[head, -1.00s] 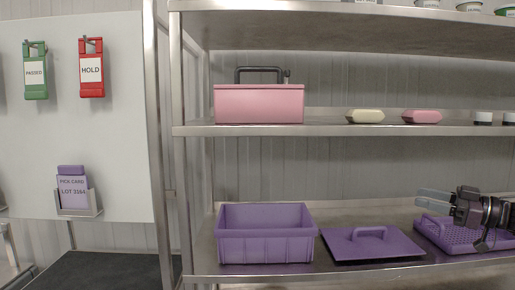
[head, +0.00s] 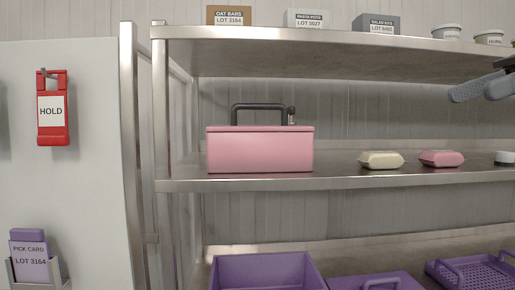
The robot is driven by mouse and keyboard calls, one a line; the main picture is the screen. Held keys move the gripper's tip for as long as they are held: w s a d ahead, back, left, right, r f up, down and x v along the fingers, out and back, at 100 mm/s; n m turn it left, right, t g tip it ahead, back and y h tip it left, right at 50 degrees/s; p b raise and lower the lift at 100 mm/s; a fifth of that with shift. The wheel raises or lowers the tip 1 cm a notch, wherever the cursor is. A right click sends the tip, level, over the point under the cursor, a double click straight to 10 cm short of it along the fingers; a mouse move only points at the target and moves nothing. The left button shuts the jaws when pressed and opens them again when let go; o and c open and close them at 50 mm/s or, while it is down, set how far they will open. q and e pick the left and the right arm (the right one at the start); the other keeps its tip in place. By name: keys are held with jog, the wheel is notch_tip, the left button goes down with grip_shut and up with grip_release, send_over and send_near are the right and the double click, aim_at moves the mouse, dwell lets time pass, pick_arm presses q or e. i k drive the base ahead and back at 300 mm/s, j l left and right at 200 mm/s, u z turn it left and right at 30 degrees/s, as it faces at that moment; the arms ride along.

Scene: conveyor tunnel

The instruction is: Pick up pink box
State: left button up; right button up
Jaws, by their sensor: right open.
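The pink box (head: 260,151) has a lid and a dark arched handle (head: 260,109) on top. It stands upright on the left part of the middle shelf (head: 340,180). My right gripper (head: 455,95) comes in at the right edge, above the level of the middle shelf and well to the right of the box. Its grey fingers point left; it is open and holds nothing that I can see. My left gripper is not in the picture.
A cream container (head: 381,160) and a smaller pink container (head: 441,158) sit right of the box. A purple bin (head: 268,272) and purple lid (head: 375,282) are below. Labelled boxes (head: 230,16) stand on the upper shelf (head: 330,38). The shelf post (head: 162,120) is left.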

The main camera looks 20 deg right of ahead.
aim_at(227, 152)
jog(key=i, duration=1.15)
